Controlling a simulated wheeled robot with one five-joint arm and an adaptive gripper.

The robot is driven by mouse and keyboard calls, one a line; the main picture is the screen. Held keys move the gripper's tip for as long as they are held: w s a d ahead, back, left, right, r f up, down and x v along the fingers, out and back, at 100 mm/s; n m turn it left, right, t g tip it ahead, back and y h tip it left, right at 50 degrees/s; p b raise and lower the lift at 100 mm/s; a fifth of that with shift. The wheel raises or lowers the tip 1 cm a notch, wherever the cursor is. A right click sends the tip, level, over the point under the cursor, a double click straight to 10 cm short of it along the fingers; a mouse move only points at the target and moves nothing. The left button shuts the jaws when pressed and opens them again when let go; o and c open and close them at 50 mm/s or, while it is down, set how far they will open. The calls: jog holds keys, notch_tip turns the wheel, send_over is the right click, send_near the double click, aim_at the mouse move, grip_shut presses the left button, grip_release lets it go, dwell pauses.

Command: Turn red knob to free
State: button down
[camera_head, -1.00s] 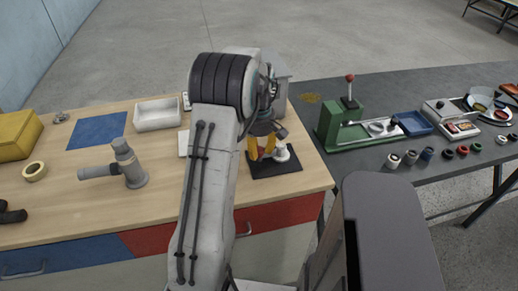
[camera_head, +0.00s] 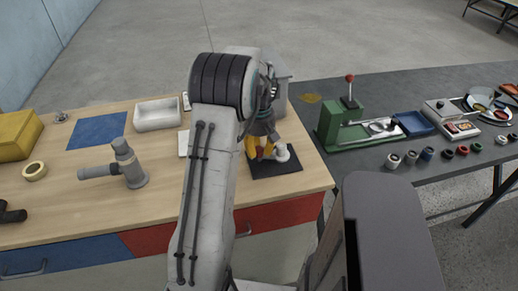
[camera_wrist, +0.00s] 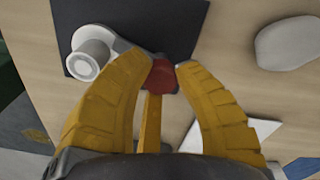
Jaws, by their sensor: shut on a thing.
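The red knob (camera_wrist: 162,76) shows in the wrist view between the yellow fingertips of my gripper (camera_wrist: 160,68), which is shut on it. It joins a white fitting with a round, ringed end (camera_wrist: 91,59) to its left, on a dark mat (camera_wrist: 150,18). In the head view my gripper (camera_head: 262,151) reaches down over the dark mat (camera_head: 288,166) at the right end of the wooden bench, with the white fitting (camera_head: 282,153) just right of the fingers. A little red shows by the fingertips there. My arm hides part of the bench. I cannot tell the knob's marked position.
A grey pipe piece (camera_head: 128,165), a white tray (camera_head: 157,113) and a yellow box (camera_head: 17,135) stand on the bench left of my arm. A dark table with a green press (camera_head: 335,127) stands to the right. A white rounded object (camera_wrist: 289,42) shows in the wrist view.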

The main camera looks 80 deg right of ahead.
aim_at(259, 149)
jog(key=m, duration=0.7)
jog(key=shift+f, duration=0.1)
jog(key=m, duration=0.3)
jog(key=shift+m, duration=2)
jog(key=shift+a+m, duration=0.1)
jog(key=shift+m, duration=0.2)
jog(key=c, duration=0.9)
grip_release()
notch_tip(259, 149, up, 12)
